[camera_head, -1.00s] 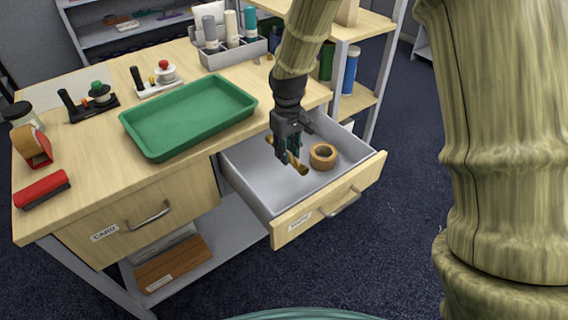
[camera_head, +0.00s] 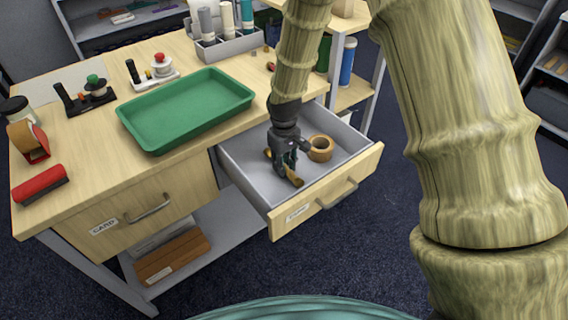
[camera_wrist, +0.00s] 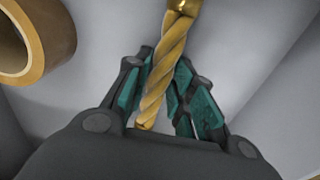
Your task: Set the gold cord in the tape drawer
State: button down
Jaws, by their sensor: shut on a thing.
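The gold cord (camera_wrist: 170,55) is a twisted golden length between the teal pads of my gripper (camera_wrist: 160,95) in the wrist view. In the head view my gripper (camera_head: 284,167) is low inside the open tape drawer (camera_head: 262,190), shut on the gold cord (camera_head: 296,181), whose ends show on both sides of the fingers. The drawer is pulled out, with a grey interior and a wooden front. I cannot tell whether the cord touches the drawer floor.
A tan tape roll (camera_head: 320,149) lies in the drawer just right of my gripper; it also shows in the wrist view (camera_wrist: 38,38). A green tray (camera_head: 187,108) sits on the tabletop. The closed CARD drawer (camera_head: 140,205) is to the left. The drawer's front right floor is clear.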

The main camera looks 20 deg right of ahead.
jog(key=c, duration=1.2)
grip_release()
jog(key=shift+f, duration=0.1)
notch_tip(320, 180, up, 12)
